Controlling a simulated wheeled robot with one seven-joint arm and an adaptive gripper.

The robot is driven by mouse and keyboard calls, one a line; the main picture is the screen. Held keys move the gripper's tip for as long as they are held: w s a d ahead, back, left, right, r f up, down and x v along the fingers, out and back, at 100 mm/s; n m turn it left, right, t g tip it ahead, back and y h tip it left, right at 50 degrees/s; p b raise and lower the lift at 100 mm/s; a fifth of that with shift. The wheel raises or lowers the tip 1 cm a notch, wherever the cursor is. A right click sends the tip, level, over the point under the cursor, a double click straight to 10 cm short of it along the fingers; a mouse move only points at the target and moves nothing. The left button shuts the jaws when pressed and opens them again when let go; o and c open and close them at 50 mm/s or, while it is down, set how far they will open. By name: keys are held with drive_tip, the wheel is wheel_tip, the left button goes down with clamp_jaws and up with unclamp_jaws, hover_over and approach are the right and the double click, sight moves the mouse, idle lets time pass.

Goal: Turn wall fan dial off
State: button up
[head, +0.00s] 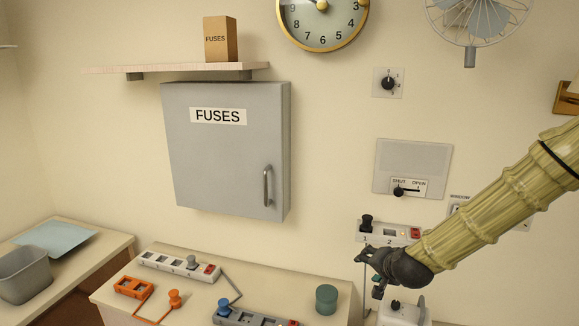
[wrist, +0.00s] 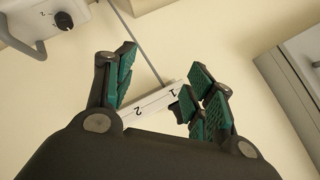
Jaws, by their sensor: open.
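The wall fan (head: 478,18) is at the top right of the head view, partly cut off. A black dial (head: 388,83) on a small pale wall plate sits below and left of it; its exact setting is too small to read. My gripper (head: 367,272) is well below the dial, in front of the wall power strip. In the wrist view my gripper (wrist: 165,85) is open and empty, with green finger pads apart. The strip, marked 1 and 2, shows beyond the fingers, with a black plug near the right finger.
The wall strip (head: 398,232) and a SHUT/OPEN lever panel (head: 413,160) lie between gripper and dial height. A grey fuse cabinet (head: 225,155) stands out to the left. A white appliance with a knob (head: 395,306) is below. Power strips and a green canister (head: 326,299) occupy the counter.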

drive_tip(key=s+a+f+n+g+b, duration=0.1)
drive_tip(key=s+f+g, duration=0.1)
drive_tip(key=s+f, duration=0.5)
drive_tip(key=s+f+n+g+b, duration=0.1)
drive_tip(key=s+f, duration=0.2)
drive_tip(key=f, duration=0.8)
drive_tip(key=s+f+n+g+b, duration=0.1)
drive_tip(key=s+f+n+g, duration=0.1)
drive_tip(key=s+f, duration=0.6)
drive_tip(key=s+f+n+g+b, duration=0.1)
drive_tip(key=s+f, duration=0.7)
drive_tip(key=s, duration=0.8)
drive_tip(key=s+f+n+g+h+b, duration=0.1)
drive_tip(key=s+f+n+g, duration=0.2)
drive_tip(key=s+f, duration=0.6)
drive_tip(key=s+g, duration=0.1)
drive_tip(key=s, duration=0.2)
drive_tip(key=shift+s+d+n+b, duration=0.3)
drive_tip(key=shift+d+b, duration=0.05)
